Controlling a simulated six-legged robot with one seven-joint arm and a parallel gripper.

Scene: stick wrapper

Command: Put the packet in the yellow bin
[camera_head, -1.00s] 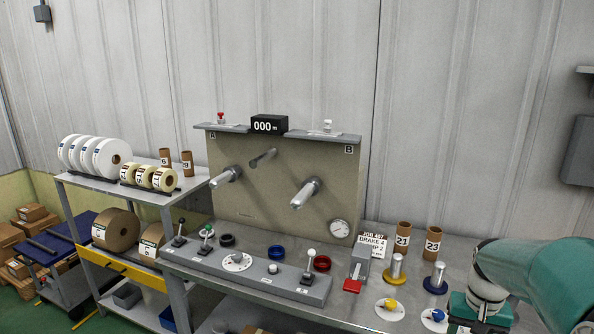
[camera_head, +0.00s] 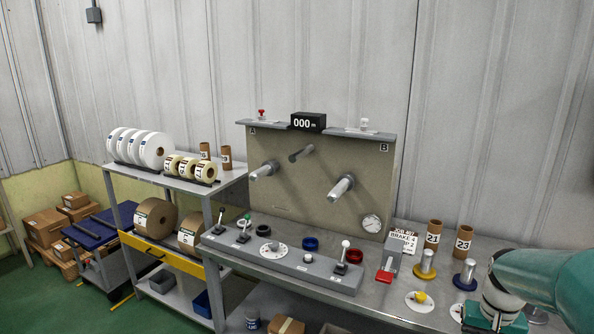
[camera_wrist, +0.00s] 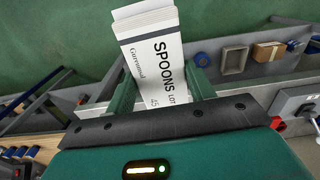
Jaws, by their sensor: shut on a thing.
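A white packet labelled "SPOONS" (camera_wrist: 155,55) is between the green fingers of my gripper (camera_wrist: 162,88) in the wrist view. My gripper is shut on it, and its far end sticks out past the fingertips over green floor. The packet and my gripper are not visible in the head view, where only my teal arm shows at the lower right. I see no yellow bin in either view. The only large yellow part is a drawer-like front (camera_head: 160,256) on the shelf unit.
A grey workbench (camera_head: 395,300) carries a control panel (camera_head: 290,268), spindles and cardboard tubes. A shelf unit with rolls (camera_head: 145,148) stands at its left. Further left are a blue-topped cart (camera_head: 100,228) and stacked cartons (camera_head: 45,227). Green floor (camera_head: 60,300) is open at the lower left.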

